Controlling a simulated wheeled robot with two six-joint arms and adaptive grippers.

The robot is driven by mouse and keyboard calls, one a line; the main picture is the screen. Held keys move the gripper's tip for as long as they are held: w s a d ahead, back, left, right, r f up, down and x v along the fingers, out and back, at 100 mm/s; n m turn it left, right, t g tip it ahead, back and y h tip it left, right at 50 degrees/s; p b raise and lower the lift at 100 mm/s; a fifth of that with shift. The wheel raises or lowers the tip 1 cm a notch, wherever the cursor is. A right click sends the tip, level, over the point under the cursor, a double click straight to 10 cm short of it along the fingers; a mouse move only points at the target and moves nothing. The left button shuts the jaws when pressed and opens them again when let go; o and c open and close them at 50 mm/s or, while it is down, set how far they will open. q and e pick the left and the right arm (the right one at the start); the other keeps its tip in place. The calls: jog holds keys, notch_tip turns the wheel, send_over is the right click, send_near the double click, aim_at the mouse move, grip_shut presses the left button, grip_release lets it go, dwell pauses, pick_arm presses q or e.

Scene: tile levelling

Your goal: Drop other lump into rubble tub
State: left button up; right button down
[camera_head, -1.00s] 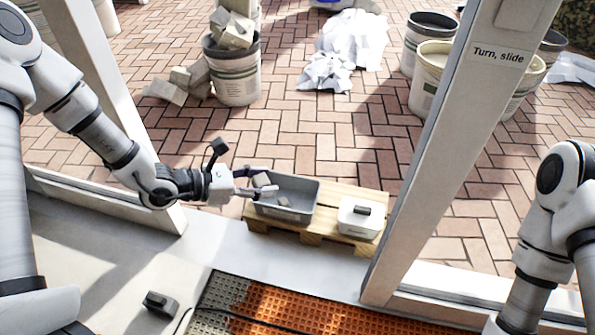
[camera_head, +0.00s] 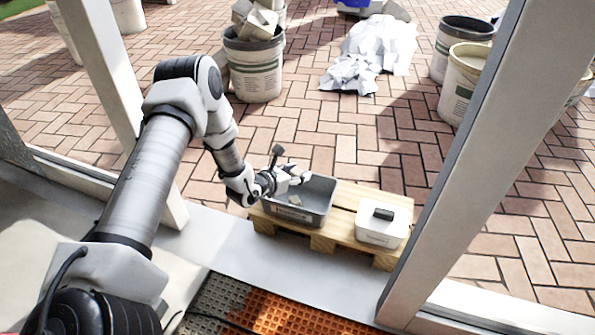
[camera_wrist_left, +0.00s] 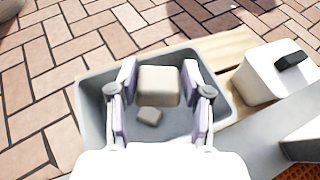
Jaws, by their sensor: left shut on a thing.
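My left gripper (camera_head: 296,173) is over the grey rubble tub (camera_head: 318,211) on the wooden pallet. In the left wrist view the gripper (camera_wrist_left: 160,88) is shut on a pale beige lump (camera_wrist_left: 158,86), held between its fingers above the tub (camera_wrist_left: 92,108). Another, smaller-looking lump (camera_wrist_left: 149,117) lies on the tub floor; it also shows in the head view (camera_head: 295,200). The held lump is hard to make out in the head view. My right gripper is not in view.
A white box with a dark handle (camera_head: 382,222) stands on the pallet (camera_head: 346,200) right of the tub. White frame posts (camera_head: 480,150) stand on both sides. Buckets, one heaped with rubble (camera_head: 253,72), and white sheets (camera_head: 372,55) lie beyond on the brick paving.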

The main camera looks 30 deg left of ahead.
pick_arm(q)
jog(key=shift+f, duration=0.8)
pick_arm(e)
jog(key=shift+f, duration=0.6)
pick_arm(q)
jog(key=shift+r, duration=0.1)
jog(key=o, duration=1.3)
jog(key=shift+v, duration=6)
jog(key=shift+s, duration=0.1)
